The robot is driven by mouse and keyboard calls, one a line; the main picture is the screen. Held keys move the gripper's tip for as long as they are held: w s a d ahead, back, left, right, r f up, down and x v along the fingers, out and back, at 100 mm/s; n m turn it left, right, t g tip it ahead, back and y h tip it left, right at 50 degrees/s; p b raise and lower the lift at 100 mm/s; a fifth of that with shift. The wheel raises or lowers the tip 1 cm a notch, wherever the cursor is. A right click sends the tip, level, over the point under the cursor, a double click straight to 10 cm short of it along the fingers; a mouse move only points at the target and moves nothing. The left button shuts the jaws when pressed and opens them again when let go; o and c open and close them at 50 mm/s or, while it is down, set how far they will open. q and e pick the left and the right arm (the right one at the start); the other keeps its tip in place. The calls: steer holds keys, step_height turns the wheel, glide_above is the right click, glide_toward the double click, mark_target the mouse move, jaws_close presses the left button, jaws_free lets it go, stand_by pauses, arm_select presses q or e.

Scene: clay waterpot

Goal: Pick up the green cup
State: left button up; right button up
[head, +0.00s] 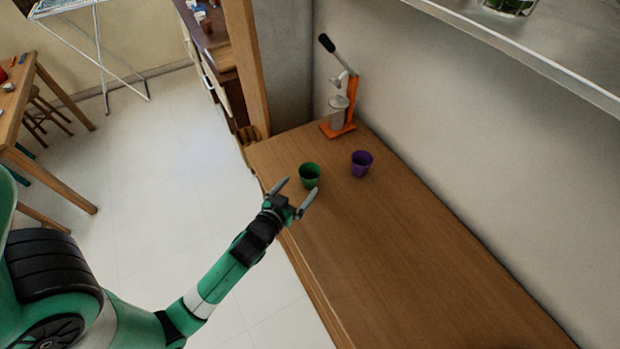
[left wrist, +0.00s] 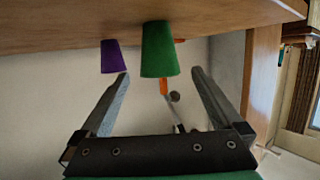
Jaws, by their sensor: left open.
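The green cup (head: 309,175) stands upright on the wooden counter near its left edge. It also shows in the left wrist view (left wrist: 159,50), where the picture is upside down, lying between and beyond the two fingers. My left gripper (head: 295,191) is open and empty, just in front of the green cup, with its fingers spread toward it. In the left wrist view the fingers (left wrist: 160,82) do not appear to touch the cup. My right gripper is in neither view.
A purple cup (head: 361,163) stands to the right of the green one. An orange hand press (head: 338,126) stands at the counter's far end against the wall. The near part of the wooden counter (head: 400,260) is clear. A shelf (head: 540,50) overhangs at the upper right.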

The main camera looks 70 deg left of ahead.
mark_target(309, 168)
arm_select(q)
steer(key=x, duration=0.2)
steer(key=shift+w+a, duration=0.15)
steer(key=shift+w, duration=0.1)
steer(key=b+x, duration=0.1)
steer(key=x, duration=0.4)
steer(key=shift+w, duration=0.1)
steer(key=c, duration=1.3)
steer(key=shift+o, duration=0.2)
step_height(309, 168, up, 3)
steer(key=shift+r+p, duration=0.1)
steer(key=shift+p, duration=0.5)
steer(key=s+d+r+p, duration=0.3)
steer(key=s+d+r, duration=0.6)
steer(key=d, duration=0.1)
steer(key=shift+s+d+r+p, duration=0.2)
steer(key=shift+d+r+p, duration=0.05)
steer(key=shift+r+p, duration=0.1)
